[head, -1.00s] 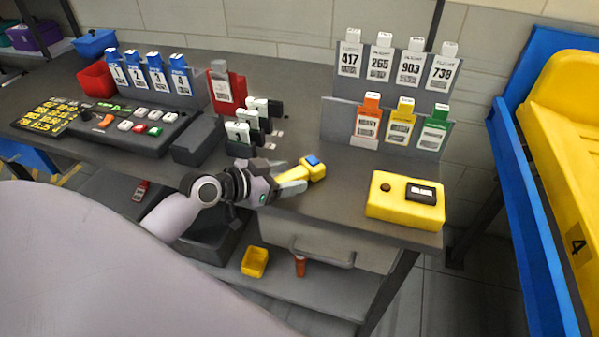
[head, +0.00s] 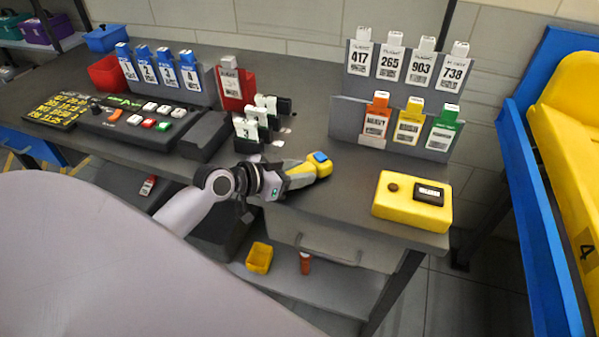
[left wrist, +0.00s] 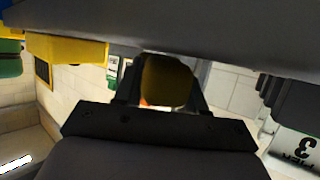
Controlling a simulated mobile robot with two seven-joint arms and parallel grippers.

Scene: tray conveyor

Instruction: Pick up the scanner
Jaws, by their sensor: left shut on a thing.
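The scanner (head: 321,167) is a small yellow handheld thing with a blue top, at the front part of the grey table (head: 345,190). My left gripper (head: 308,174) is shut on it from the left, with the fingers around its yellow body. In the left wrist view the scanner (left wrist: 166,80) shows as a dark yellow block between the two dark fingers (left wrist: 160,95). I cannot tell whether it touches the table or is slightly above it. My right gripper is not in view.
A yellow box (head: 411,203) with a dark display stands to the right of the scanner. Card racks (head: 395,135) stand behind it. Small white-topped cards (head: 246,135) and a button panel (head: 140,117) are to the left. A blue-framed yellow bin (head: 570,130) is at far right.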

